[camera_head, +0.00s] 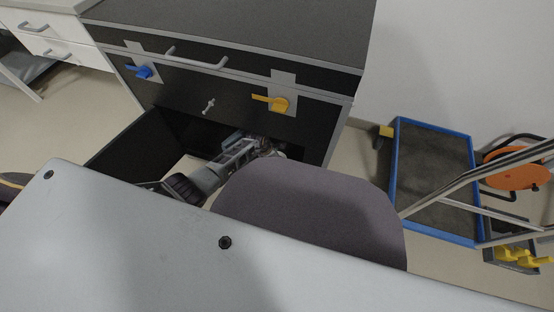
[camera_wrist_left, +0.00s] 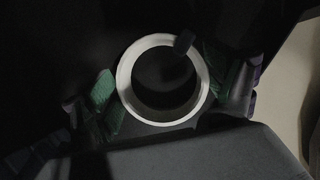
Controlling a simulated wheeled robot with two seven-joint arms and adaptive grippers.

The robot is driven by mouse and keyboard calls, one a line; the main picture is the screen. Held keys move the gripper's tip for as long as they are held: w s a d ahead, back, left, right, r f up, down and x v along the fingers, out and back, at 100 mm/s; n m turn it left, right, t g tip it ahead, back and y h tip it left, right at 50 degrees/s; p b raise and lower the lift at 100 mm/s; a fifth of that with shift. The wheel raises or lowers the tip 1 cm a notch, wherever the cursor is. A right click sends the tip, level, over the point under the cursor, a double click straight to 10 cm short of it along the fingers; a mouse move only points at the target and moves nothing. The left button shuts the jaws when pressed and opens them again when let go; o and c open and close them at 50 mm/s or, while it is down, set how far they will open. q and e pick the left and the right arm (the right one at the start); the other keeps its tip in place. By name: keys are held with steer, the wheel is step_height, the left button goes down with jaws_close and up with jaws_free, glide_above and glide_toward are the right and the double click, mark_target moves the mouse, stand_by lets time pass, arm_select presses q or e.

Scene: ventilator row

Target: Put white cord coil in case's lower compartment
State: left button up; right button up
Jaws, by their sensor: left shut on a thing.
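The white cord coil (camera_wrist_left: 123,82) shows as a pale ring in the left wrist view. My left gripper (camera_wrist_left: 160,85) is shut on it, with a green pad on either side of the ring. In the head view, the black case (camera_head: 180,92) has grey trim and an open lower compartment (camera_head: 190,128). My left arm reaches into this opening, and my left gripper (camera_head: 266,148) is at its right part, partly hidden by a grey rounded chair back. I cannot clearly make out the coil in the head view. My right gripper is not in view.
A dark panel (camera_head: 128,155) stands open at the compartment's left. The case has a blue latch (camera_head: 143,71) and a yellow latch (camera_head: 272,103). The grey chair back (camera_head: 310,215) blocks the front right. A blue-rimmed cart (camera_head: 393,180) and an orange reel (camera_head: 515,170) are at the right.

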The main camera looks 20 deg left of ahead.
arm_select(q)
steer(key=o, duration=0.8)
steer(key=shift+f, duration=0.1)
steer(key=shift+o, duration=0.8)
